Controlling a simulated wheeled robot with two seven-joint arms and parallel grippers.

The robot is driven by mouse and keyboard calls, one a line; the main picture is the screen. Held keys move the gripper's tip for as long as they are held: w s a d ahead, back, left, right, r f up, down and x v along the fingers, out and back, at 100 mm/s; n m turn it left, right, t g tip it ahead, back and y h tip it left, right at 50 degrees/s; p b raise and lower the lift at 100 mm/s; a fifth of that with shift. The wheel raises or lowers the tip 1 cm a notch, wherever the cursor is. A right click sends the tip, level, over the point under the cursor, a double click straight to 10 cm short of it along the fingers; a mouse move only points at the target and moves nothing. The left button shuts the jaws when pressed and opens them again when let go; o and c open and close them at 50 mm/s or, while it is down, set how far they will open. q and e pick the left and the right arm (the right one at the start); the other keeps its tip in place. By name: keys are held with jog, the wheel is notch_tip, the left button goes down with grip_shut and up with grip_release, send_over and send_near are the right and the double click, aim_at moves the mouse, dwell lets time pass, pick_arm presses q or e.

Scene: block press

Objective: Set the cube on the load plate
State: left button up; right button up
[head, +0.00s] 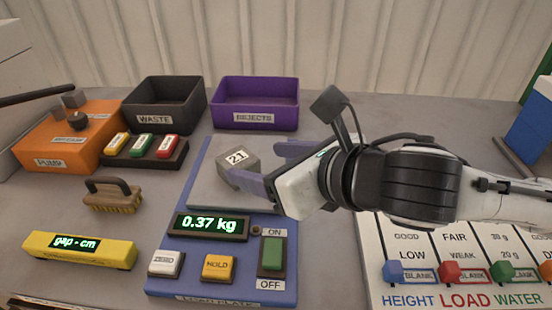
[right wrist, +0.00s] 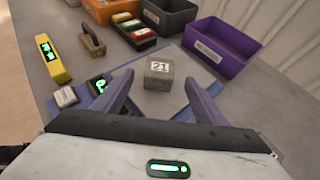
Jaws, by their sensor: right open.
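A grey cube (head: 238,162) with a white "21" label sits on the grey load plate (head: 208,192) of the blue scale, whose display (head: 209,225) reads 0.37 kg. My right gripper (head: 268,165) is open beside the cube, on its right in the head view. In the right wrist view the cube (right wrist: 158,75) stands just beyond and between the two open fingers (right wrist: 158,98), and I see no finger touching it. My left gripper is not in view.
A black WASTE bin (head: 163,107) and a purple REJECTS bin (head: 254,106) stand behind. An orange pump box (head: 60,140), a brush (head: 113,196) and a yellow gap gauge (head: 80,250) lie left. A white board with coloured sliders (head: 460,290) lies right.

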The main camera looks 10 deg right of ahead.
jog(key=shift+v, duration=1.65)
